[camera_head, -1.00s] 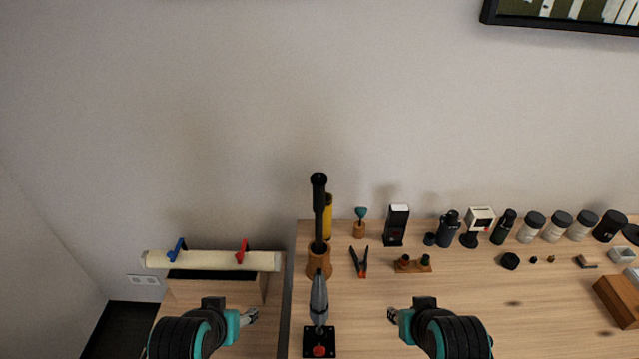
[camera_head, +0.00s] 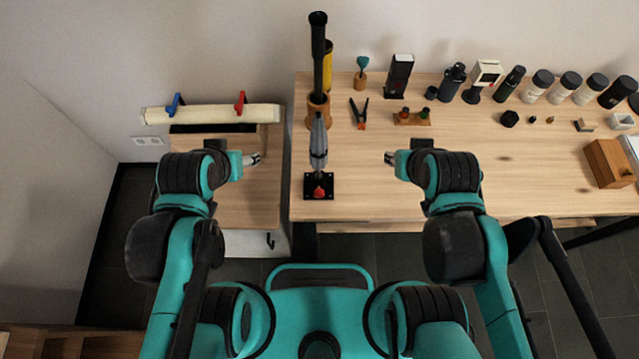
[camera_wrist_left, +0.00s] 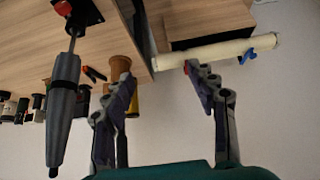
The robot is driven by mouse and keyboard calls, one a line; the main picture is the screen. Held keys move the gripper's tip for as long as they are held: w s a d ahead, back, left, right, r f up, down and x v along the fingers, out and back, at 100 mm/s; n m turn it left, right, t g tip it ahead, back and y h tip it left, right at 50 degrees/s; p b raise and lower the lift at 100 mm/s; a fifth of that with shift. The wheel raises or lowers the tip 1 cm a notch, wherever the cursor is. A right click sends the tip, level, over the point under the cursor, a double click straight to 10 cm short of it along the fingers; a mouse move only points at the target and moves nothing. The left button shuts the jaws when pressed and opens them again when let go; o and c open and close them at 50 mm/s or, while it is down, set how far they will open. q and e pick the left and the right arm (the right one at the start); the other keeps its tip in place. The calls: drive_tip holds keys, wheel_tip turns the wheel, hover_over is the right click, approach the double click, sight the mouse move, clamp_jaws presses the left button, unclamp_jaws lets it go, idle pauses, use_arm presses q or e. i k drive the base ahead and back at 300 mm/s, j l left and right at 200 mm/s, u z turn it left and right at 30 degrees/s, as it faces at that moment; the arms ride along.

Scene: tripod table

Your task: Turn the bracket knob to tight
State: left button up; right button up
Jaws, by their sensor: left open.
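A red knob (camera_head: 319,193) sits at the front of a black plate (camera_head: 328,181) near the table's front edge. A grey, tapered body (camera_head: 318,143) rises from the plate. In the left wrist view the red knob (camera_wrist_left: 62,8) and grey body (camera_wrist_left: 62,112) are at the far left. My left gripper (camera_head: 253,160) is left of the plate, over the smaller side table, touching nothing; its spread fingers (camera_wrist_left: 158,75) show in the wrist view. My right gripper (camera_head: 390,158) is right of the plate, apart from it; its finger opening is too small to judge.
A wooden holder (camera_head: 318,112) with a long black tube (camera_head: 318,50) stands behind the grey body. A cream roll (camera_head: 210,115) with blue and red clips lies at the left. Several bottles line the table's back; its front middle is clear.

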sight(318, 193)
drive_tip(key=l, duration=1.25)
drive_tip(key=k+l, duration=0.1)
drive_tip(key=l, duration=1.1)
drive_tip(key=l+u, duration=0.15)
drive_tip(key=u, duration=0.3)
drive_tip(key=l+u, duration=0.15)
drive_tip(key=u, duration=0.3)
drive_tip(key=l+u, duration=0.1)
drive_tip(key=u, duration=0.35)
drive_tip(key=k+l+u, duration=0.1)
drive_tip(key=u, duration=0.35)
